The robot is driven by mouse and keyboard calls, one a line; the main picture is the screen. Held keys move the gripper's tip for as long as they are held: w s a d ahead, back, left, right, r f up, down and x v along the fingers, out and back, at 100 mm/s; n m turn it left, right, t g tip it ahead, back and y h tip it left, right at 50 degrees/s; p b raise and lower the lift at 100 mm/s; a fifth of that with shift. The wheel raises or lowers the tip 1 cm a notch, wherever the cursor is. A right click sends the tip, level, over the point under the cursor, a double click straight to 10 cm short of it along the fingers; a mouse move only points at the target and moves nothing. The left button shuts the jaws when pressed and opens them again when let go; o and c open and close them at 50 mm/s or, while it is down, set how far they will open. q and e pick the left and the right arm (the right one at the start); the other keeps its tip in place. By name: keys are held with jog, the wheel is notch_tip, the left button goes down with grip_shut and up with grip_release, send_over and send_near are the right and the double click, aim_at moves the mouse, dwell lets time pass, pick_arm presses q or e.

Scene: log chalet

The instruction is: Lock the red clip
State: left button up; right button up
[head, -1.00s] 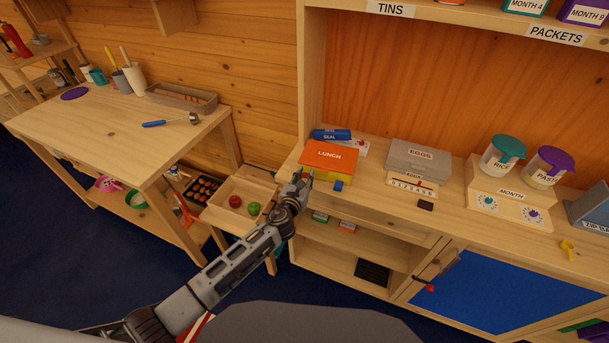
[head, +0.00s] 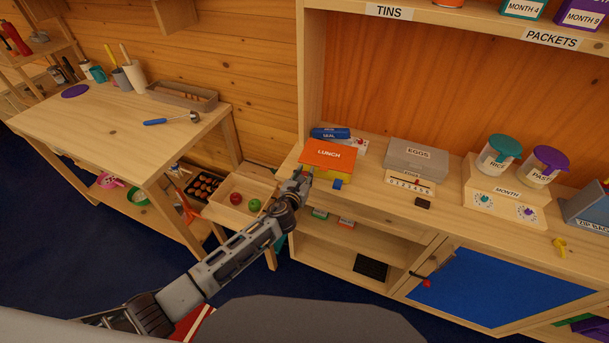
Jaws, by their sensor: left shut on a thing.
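The lunch box (head: 327,154) has an orange lid and a yellow body. It sits closed on the counter, its lid labelled LUNCH. A small blue clip (head: 338,184) shows at its front right. My left gripper (head: 304,174) is at the front left of the box, its fingers shut there on what seems to be the red clip. The fingers and wrist cover that clip, so its position cannot be seen. My right gripper is not in view.
A blue-panelled door (head: 480,285) with a red-tipped handle is below right.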

pick_arm(q)
jog(key=o, duration=1)
jog(key=shift+o, duration=0.2)
jog(key=shift+s, duration=0.1)
jog(key=v, duration=1.1)
jog(key=shift+s, duration=0.35)
jog(key=shift+a+r, duration=0.1)
jog(key=shift+a, duration=0.05)
